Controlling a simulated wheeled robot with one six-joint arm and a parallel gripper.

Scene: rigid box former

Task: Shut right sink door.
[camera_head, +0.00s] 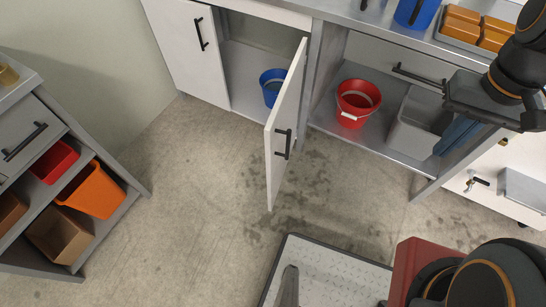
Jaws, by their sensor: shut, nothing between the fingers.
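The right sink door (284,128) is a white panel that stands wide open, swung out from the cabinet into the room. Its hinge side is at the grey upright to its right. Its black bar handle (283,143) is near the free edge. The left sink door (187,46) is white and looks shut. My gripper (452,92) is dark grey and shut, with nothing held. It is at the upper right, in front of the counter and well apart from the door.
A blue bucket (271,86) stands inside the open cabinet. A red bucket (357,102) and a grey bin (416,125) stand on the open shelf to the right. A shelf unit with an orange bin (92,190) is at left. The concrete floor (190,195) left of the door is clear.

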